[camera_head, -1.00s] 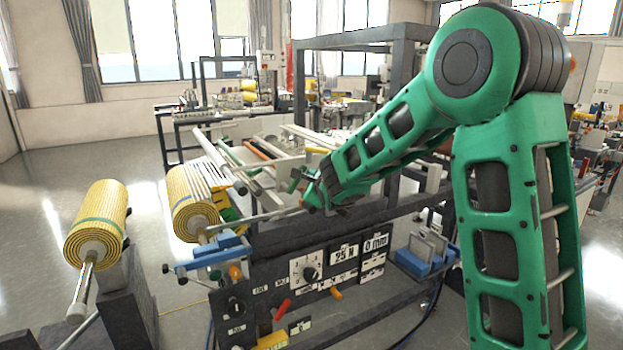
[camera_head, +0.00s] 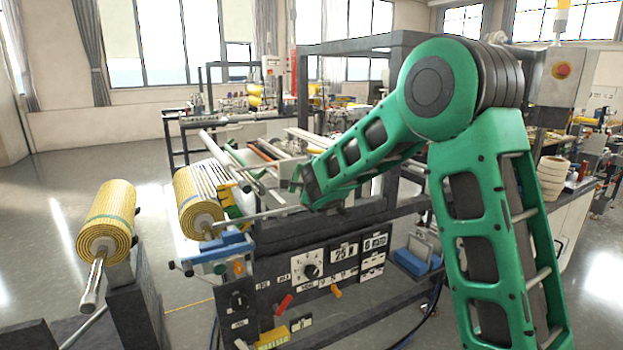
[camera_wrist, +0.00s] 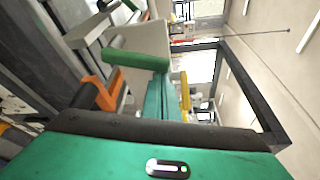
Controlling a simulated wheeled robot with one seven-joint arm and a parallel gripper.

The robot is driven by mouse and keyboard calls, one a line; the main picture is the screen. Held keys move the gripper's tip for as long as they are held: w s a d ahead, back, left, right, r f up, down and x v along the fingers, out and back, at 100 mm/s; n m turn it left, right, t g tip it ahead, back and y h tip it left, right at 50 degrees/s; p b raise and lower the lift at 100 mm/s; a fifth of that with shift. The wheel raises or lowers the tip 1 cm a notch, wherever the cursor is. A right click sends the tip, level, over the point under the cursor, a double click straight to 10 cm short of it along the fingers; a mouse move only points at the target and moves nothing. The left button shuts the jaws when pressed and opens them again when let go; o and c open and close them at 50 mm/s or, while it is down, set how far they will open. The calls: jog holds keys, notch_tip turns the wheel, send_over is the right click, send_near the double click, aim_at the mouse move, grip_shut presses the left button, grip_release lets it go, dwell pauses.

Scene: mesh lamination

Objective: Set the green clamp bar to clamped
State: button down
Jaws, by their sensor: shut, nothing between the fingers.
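The green clamp bar (camera_wrist: 135,60) shows in the wrist view as a short green cylinder just beyond my fingers, a little left of centre. My gripper (camera_wrist: 163,88) is shut and empty, its teal fingers pointing toward the bar. The fingertips overlap the bar's right end in this view; I cannot tell whether they touch it. In the head view my gripper (camera_head: 299,184) is over the machine's top, left of my forearm, and the bar cannot be made out clearly there.
An orange part (camera_wrist: 103,93) and a yellow part (camera_wrist: 186,92) flank my fingers. A dark frame (camera_head: 355,43) stands over the machine. The control panel (camera_head: 312,268) is below, with yellow rolls (camera_head: 107,220) at the left. Floor is open at far left.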

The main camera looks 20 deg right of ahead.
aim_at(295, 170)
jog(key=a+n, duration=0.1)
jog(key=a+n+t, duration=0.1)
jog(key=n, duration=0.1)
jog(key=a+r+n, duration=0.1)
jog(key=a+n, duration=0.1)
jog(key=shift+s+a+t, duration=0.1)
jog(key=shift+s+t, duration=0.3)
jog(key=a+n, duration=0.1)
jog(key=n, duration=0.1)
jog(key=a+n+t, duration=0.1)
jog(key=n, duration=0.1)
jog(key=a+n+y, duration=0.1)
jog(key=n, duration=0.1)
jog(key=shift+s+a+f+t, duration=0.2)
jog(key=shift+s+f+t, duration=0.15)
jog(key=shift+f+t, duration=0.05)
jog(key=shift+a+f, duration=0.1)
jog(key=shift+a, duration=0.05)
jog(key=d+r, duration=0.2)
jog(key=d, duration=0.2)
jog(key=s+f, duration=0.1)
jog(key=s, duration=0.8)
jog(key=shift+a, duration=0.4)
